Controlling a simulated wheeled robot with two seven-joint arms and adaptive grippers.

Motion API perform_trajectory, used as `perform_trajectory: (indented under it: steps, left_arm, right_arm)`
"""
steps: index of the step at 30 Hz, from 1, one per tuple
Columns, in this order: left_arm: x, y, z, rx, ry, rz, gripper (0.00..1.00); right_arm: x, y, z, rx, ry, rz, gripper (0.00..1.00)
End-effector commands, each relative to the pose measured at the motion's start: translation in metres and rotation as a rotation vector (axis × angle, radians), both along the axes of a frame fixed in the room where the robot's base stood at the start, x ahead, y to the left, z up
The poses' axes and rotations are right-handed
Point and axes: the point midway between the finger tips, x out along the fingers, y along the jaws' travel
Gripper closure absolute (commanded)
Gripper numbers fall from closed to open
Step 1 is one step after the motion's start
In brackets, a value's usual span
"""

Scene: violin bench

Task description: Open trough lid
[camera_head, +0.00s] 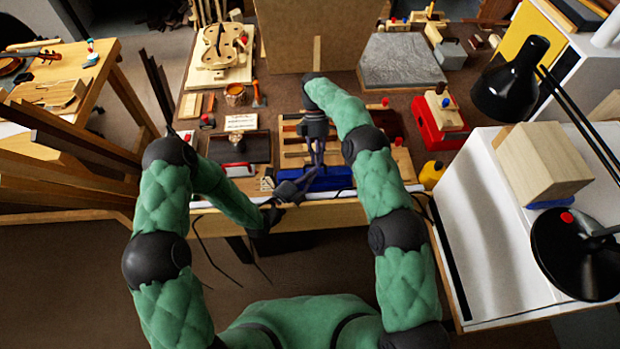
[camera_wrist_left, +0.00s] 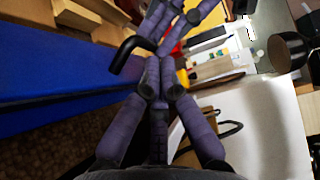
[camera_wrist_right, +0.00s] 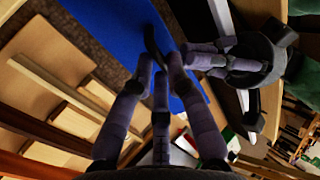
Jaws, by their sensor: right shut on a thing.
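The blue trough (camera_head: 330,182) lies at the front edge of the bench, and its blue surface fills the left of the left wrist view (camera_wrist_left: 50,65). A bent black handle (camera_wrist_left: 127,58) stands out by the blue side. My right gripper (camera_head: 317,165) reaches down from above and is shut on the black handle (camera_wrist_right: 152,40), which shows between its fingertips in the right wrist view. My left gripper (camera_head: 302,183) is beside it at the left end of the trough, fingertips together and empty, close to the handle. The fingers partly hide the handle, and I cannot tell whether the lid is raised.
Wooden strips (camera_head: 295,145) lie just behind the trough. A dark tray (camera_head: 240,148) is to the left, and a red box (camera_head: 437,125) and a yellow bottle (camera_head: 431,174) are to the right. A white table (camera_head: 480,230) with a lamp stands close on the right.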

Motion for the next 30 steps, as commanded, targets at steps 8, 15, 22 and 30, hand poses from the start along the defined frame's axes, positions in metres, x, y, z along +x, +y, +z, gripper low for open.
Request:
perform_trajectory:
  steps: [8,15,22,30]
  left_arm:
    - [0.000,0.000,0.000,0.000,0.001,0.000,1.00]
    - [0.011,0.000,0.004,0.000,0.049,-0.001,1.00]
    - [0.014,0.001,0.004,0.000,0.056,0.002,1.00]
    - [0.016,0.001,0.004,0.000,0.054,0.005,1.00]
  right_arm:
    - [0.000,-0.001,0.000,-0.001,0.000,-0.001,1.00]
    - [0.000,0.000,0.000,-0.001,0.001,0.000,1.00]
    - [-0.002,0.000,0.000,0.000,0.007,0.001,1.00]
    - [-0.003,0.001,-0.001,0.000,0.011,0.002,0.60]
